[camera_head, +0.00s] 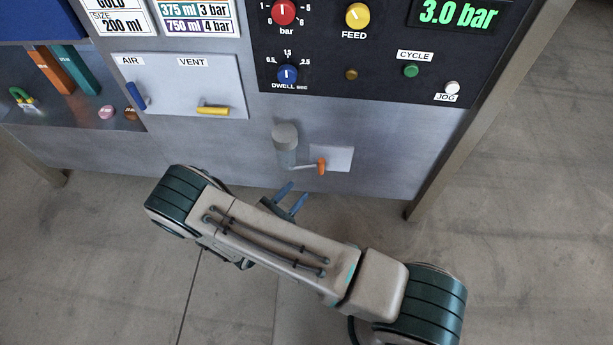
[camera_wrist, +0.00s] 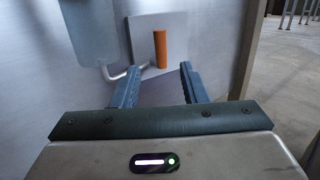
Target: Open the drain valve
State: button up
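The drain valve has an orange handle (camera_head: 321,166) on a thin pipe at the bottom of a grey cylinder (camera_head: 286,147), low on the machine front. A light plate (camera_head: 340,157) sits behind the handle. In the wrist view the orange handle (camera_wrist: 160,49) stands upright beyond my fingertips, with the bent pipe (camera_wrist: 125,74) to its left. My gripper (camera_head: 291,198) is below and in front of the valve. Its two blue fingers are apart with nothing between them, and it also shows in the wrist view (camera_wrist: 158,82). The handle appears apart from the fingers.
Above are the blue AIR lever (camera_head: 136,96), the yellow VENT lever (camera_head: 213,110) and a dark control panel (camera_head: 380,88) with knobs and buttons. A machine leg (camera_head: 470,130) stands to the right. The floor (camera_head: 530,240) at right is clear.

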jog(key=v, duration=0.4)
dwell(0.5)
jog(key=w+d+r+m+g+p, duration=0.1)
jog(key=d+r+m+g+p, duration=0.4)
jog(key=r, duration=0.6)
jog(key=w+d+r+m+g+p, duration=0.1)
jog(key=d+r+m+g+p, duration=0.35)
jog(key=r, duration=0.65)
jog(key=w+d+r+m+g+p, duration=0.1)
jog(key=d+r+m+g+p, duration=0.45)
jog(key=r, duration=0.55)
jog(key=s+d+r+m+y+p, duration=0.3)
jog(key=r+p, duration=0.3)
jog(key=r, duration=0.5)
jog(key=s+d+r+m+t+y+p, duration=0.1)
jog(key=s+d+r+m+y+p, duration=0.2)
jog(key=r+m+p, duration=0.3)
jog(key=s+d+r+m+t+y+p, duration=0.1)
jog(key=s+d+r+m+y+p, duration=0.2)
jog(key=r, duration=1.4)
jog(key=m+y+p, duration=0.2)
jog(key=p, duration=0.1)
jog(key=shift+s, duration=0.25)
